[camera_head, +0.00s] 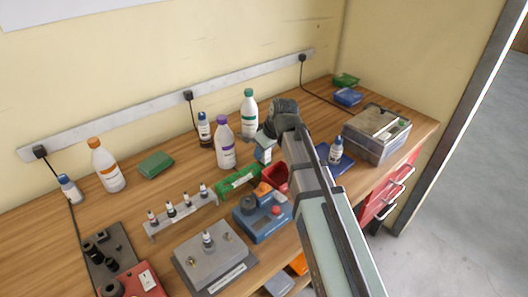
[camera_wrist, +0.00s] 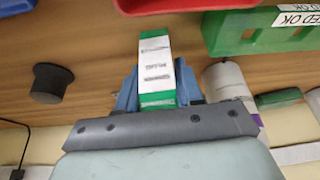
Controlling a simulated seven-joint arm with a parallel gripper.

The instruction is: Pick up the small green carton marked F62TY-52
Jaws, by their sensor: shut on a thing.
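My gripper (camera_wrist: 158,92) is shut on a small green carton (camera_wrist: 155,60) with a white label. Its blue fingers press on the carton's two sides in the wrist view. The print on the label is too blurred to read. In the head view my gripper (camera_head: 265,142) is over the bench between the purple-capped bottle and the red bin, and a small part of the carton (camera_head: 263,155) shows below it. I cannot tell whether the carton is clear of the bench top.
A purple-capped bottle (camera_head: 225,148) and green-capped bottle (camera_head: 249,113) stand close by. A green tray (camera_head: 236,182), red bin (camera_head: 277,176) and blue device (camera_head: 262,217) lie in front. Bare wood (camera_head: 190,168) shows at left.

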